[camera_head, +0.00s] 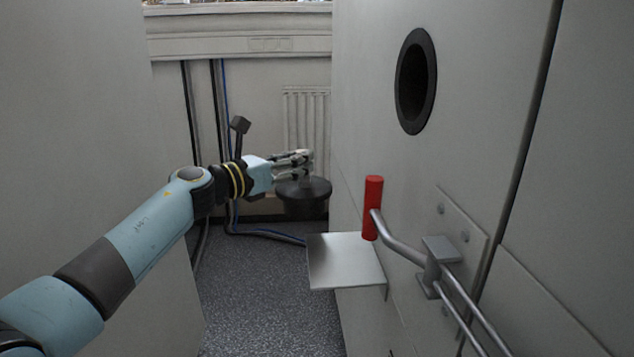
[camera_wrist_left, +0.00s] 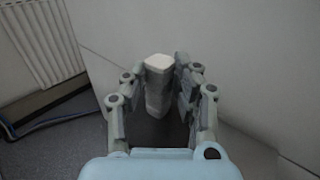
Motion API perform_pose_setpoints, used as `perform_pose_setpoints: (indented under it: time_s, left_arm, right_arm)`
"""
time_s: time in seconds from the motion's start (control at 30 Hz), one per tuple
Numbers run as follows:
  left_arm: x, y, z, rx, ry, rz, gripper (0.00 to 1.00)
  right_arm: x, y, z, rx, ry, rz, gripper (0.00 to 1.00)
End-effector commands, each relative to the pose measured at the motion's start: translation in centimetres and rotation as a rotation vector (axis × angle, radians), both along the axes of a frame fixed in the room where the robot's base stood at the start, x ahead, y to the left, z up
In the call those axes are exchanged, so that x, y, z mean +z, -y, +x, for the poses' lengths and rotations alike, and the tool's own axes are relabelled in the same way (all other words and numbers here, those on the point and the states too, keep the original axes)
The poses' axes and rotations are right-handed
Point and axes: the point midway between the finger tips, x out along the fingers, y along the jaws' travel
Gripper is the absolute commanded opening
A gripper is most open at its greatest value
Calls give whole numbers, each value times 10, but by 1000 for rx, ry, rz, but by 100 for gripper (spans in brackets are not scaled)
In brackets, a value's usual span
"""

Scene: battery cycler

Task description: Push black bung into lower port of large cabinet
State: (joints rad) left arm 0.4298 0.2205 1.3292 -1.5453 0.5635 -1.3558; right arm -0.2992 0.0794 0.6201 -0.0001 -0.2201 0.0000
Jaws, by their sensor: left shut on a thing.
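The black bung (camera_head: 306,200) is a dark round plug with a wide flange and a grey handle. It hangs flange-down in the middle of the head view, left of the large cabinet (camera_head: 365,120). My left gripper (camera_head: 308,164) is shut on its handle from the left. In the left wrist view the fingers (camera_wrist_left: 160,85) close around the grey handle, and the dark flange (camera_wrist_left: 154,130) shows below. One round port (camera_head: 416,82) with a black rim is open in the cabinet face, higher and to the right; I cannot tell whether it is the lower one. My right gripper is out of view.
A metal shelf plate (camera_head: 345,262) juts from the cabinet, below and right of the bung. A red handle (camera_head: 373,208) on a metal lever (camera_head: 400,247) sticks out beside it. A radiator (camera_head: 305,125) and cables (camera_head: 215,115) are at the back. The speckled floor (camera_head: 250,295) is clear.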

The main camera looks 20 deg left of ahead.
Motion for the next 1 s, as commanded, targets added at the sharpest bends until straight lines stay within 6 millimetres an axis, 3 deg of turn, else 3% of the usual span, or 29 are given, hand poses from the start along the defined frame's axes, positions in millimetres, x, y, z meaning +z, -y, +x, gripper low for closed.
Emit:
perform_pose_setpoints:
  time_s: [0.1, 0.3, 1.0]
  left_arm:
    - [-1, -18, 14, 0, 2, 0, 0]
    - [2, -33, 26, 0, 2, 0, 0]
    - [54, -36, 29, -1, 4, -1, 0]
  right_arm:
    - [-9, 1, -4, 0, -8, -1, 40]
    - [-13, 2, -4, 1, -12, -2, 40]
    - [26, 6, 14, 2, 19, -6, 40]
